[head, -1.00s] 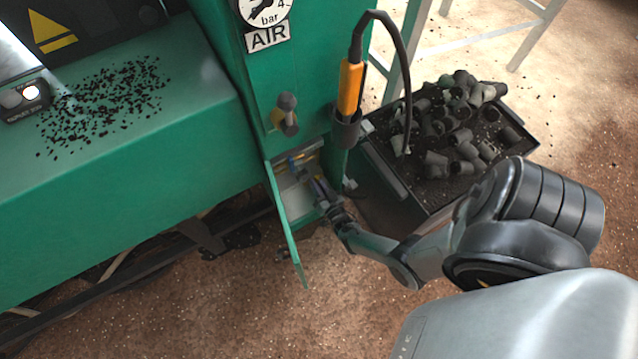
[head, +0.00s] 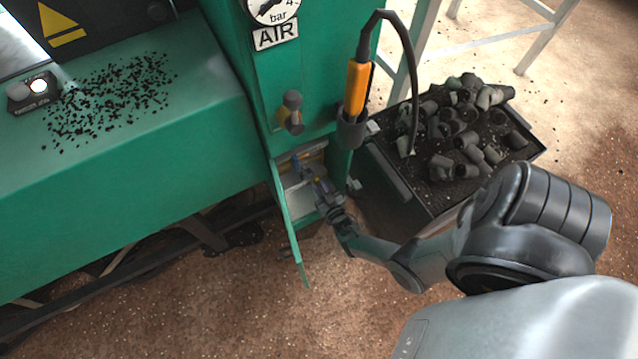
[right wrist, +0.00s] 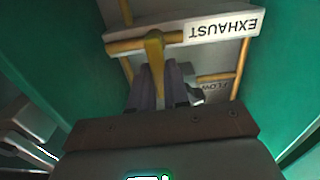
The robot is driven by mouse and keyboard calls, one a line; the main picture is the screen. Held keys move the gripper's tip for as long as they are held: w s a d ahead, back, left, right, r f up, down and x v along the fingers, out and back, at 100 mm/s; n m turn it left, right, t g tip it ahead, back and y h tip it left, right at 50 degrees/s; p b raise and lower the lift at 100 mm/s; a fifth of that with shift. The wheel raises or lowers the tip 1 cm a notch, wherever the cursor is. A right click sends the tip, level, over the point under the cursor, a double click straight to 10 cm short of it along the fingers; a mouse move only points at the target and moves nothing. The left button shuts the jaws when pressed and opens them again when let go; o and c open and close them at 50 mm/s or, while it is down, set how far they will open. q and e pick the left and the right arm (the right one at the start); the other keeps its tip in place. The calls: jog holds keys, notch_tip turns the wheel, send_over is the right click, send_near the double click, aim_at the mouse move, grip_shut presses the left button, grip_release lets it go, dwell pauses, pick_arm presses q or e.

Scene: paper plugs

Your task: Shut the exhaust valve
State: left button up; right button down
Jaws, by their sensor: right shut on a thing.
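The exhaust valve's yellow lever (right wrist: 154,52) shows in the right wrist view, on a brass pipe beside the white label EXHAUST (right wrist: 222,31), which reads upside down. My right gripper (right wrist: 158,84) is shut on this lever, one finger on each side of it. In the head view my right gripper (head: 312,184) reaches into a small open compartment (head: 302,204) low on the green machine. The lever is too small there to make out its angle. My left gripper is not in view.
A green door (head: 290,232) hangs open left of my gripper. A knob (head: 291,112), an orange tool (head: 356,88) in a holder and a black tray (head: 398,190) of dark pipe pieces are close by.

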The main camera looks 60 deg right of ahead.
jog(key=c, duration=1.1)
grip_release()
jog(key=shift+s+a, duration=0.1)
jog(key=p+v, duration=0.3)
jog(key=v, duration=0.7)
jog(key=shift+s+a, duration=0.25)
jog(key=shift+s, duration=0.05)
